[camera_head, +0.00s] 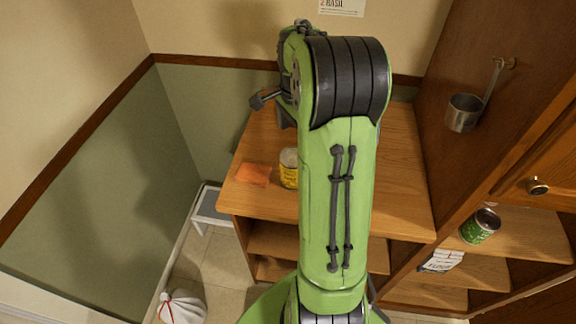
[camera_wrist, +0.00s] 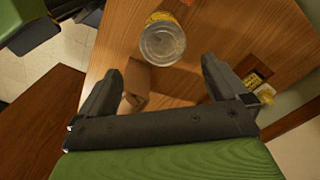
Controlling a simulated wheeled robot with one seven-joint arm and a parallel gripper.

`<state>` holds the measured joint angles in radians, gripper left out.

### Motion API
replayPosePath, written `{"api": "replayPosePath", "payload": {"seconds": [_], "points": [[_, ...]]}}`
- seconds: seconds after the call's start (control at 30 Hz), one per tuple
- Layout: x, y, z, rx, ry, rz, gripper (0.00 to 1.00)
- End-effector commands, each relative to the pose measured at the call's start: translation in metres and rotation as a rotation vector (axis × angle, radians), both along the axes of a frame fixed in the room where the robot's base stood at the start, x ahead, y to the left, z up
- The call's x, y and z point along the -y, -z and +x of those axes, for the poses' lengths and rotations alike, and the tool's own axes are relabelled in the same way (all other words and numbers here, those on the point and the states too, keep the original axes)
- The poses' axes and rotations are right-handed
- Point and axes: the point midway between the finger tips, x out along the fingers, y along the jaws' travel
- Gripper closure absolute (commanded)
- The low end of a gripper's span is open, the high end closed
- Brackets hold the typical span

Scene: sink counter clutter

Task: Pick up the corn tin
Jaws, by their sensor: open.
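A tin with a yellow label (camera_head: 289,176), probably the corn tin, stands on the wooden counter just left of my arm, which may hide part of it. In the wrist view, a tin (camera_wrist: 162,43) shows its round metal end and a strip of yellow label, beyond my fingertips. It appears to be the same tin. My gripper (camera_wrist: 160,72) is open with nothing held, its fingers spread on either side below the tin in the picture. In the head view only a dark part of the gripper shows, left of the arm's top.
An orange flat item (camera_head: 253,174) lies left of the tin. A brown object (camera_wrist: 137,86) shows beside the left finger, and yellow items (camera_wrist: 256,80) behind the right one. A green can (camera_head: 480,226) stands on the right shelf. A metal cup (camera_head: 463,112) hangs on the cabinet side.

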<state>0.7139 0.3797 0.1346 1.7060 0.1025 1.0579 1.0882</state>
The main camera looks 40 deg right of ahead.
Motion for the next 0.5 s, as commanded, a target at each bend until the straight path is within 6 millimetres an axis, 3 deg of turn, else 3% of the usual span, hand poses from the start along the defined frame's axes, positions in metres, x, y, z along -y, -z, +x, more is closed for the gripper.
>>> {"api": "replayPosePath", "payload": {"seconds": [0.03,0.2,0.37,0.5], "points": [[-0.001,0.017,0.0,-0.004,-0.002,0.004,0.0],[-0.001,0.054,0.0,-0.002,-0.003,0.004,0.0],[-0.001,0.072,0.0,-0.002,-0.003,0.001,0.0],[-0.001,0.099,0.0,-0.003,-0.004,0.004,0.0]]}}
